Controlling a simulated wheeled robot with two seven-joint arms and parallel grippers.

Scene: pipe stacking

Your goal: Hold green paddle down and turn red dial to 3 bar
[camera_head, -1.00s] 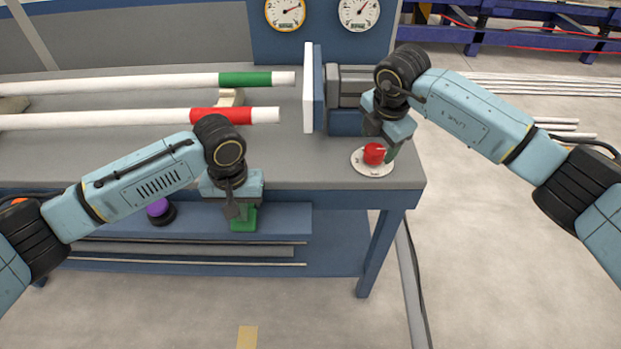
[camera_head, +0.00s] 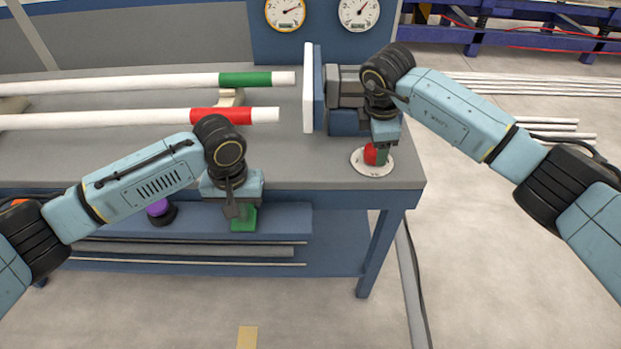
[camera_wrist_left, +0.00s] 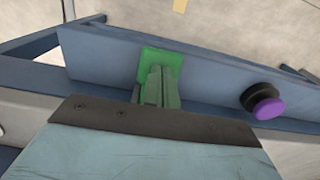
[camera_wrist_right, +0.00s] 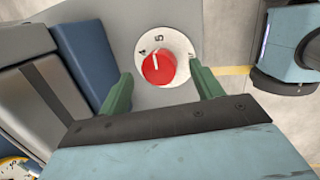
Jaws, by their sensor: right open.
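The red dial (camera_wrist_right: 158,69) sits on a round white numbered plate (camera_wrist_right: 179,45) at the table's right front corner. Its white line points up in the right wrist view, around the 4 and 5 marks. My right gripper (camera_head: 377,153) is open, with its green fingers on either side of the dial in the right wrist view (camera_wrist_right: 160,75); contact is not clear. The green paddle (camera_wrist_left: 163,58) is on the blue front ledge under the tabletop. My left gripper (camera_head: 240,214) is shut, its fingers together, with the tips at the paddle, seemingly touching it. The fingers partly hide the paddle.
Two gauges, yellow-rimmed (camera_head: 285,12) and white-rimmed (camera_head: 359,12), are on the back panel. White pipes with green (camera_head: 245,79) and red (camera_head: 218,116) bands lie on the table. A purple button (camera_wrist_left: 269,108) is beside the paddle. A vise-like block (camera_head: 346,88) stands behind the dial.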

